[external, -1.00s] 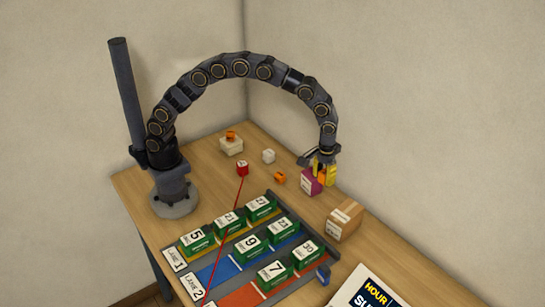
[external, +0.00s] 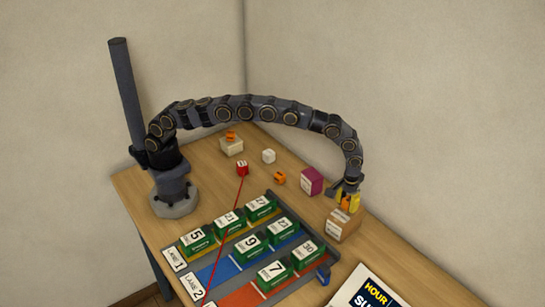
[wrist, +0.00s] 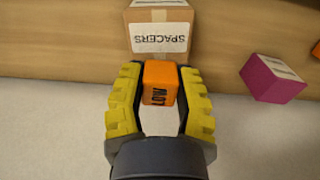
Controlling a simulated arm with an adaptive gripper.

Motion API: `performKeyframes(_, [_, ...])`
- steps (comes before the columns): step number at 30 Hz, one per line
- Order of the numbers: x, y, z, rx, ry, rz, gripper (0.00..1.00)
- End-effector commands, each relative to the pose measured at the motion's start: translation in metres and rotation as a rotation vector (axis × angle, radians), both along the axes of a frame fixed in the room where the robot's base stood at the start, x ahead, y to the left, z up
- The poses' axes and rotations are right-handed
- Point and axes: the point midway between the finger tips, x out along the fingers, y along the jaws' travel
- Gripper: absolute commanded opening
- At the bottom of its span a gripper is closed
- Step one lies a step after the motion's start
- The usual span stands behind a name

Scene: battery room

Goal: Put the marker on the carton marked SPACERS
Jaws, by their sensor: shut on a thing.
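The marker, an orange block with black lettering (wrist: 160,76), is between the yellow fingers of my gripper (wrist: 160,100) in the wrist view. My gripper (external: 348,203) is shut on it, and in the external view it is right over the brown carton (external: 342,226). The wrist view shows the carton (wrist: 158,14) with a white label reading SPACERS. The block overlaps the near edge of the carton in that view. I cannot tell whether the block touches the carton top.
A purple box (external: 312,181) stands behind the carton. An orange block (external: 279,177), a white cube (external: 268,156), a red cube (external: 242,168) and a pale box (external: 231,147) with an orange piece on top stand farther back. A lane tray (external: 328,262) with green blocks lies left.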

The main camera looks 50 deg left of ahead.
Motion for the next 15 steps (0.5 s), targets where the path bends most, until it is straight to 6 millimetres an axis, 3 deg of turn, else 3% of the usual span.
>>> performKeyframes(3, [-0.0007, 0.0001, -0.0119, 0.002, 0.000, -0.002, 0.07])
performKeyframes(13, [-0.0003, 0.0006, -0.0144, 0.002, 0.001, -0.001, 0.07])
performKeyframes(14, [-0.0004, 0.0003, -0.0139, 0.001, 0.000, -0.001, 0.45])
performKeyframes(15, [-0.0004, 0.0003, -0.0138, 0.001, 0.000, -0.001, 0.55])
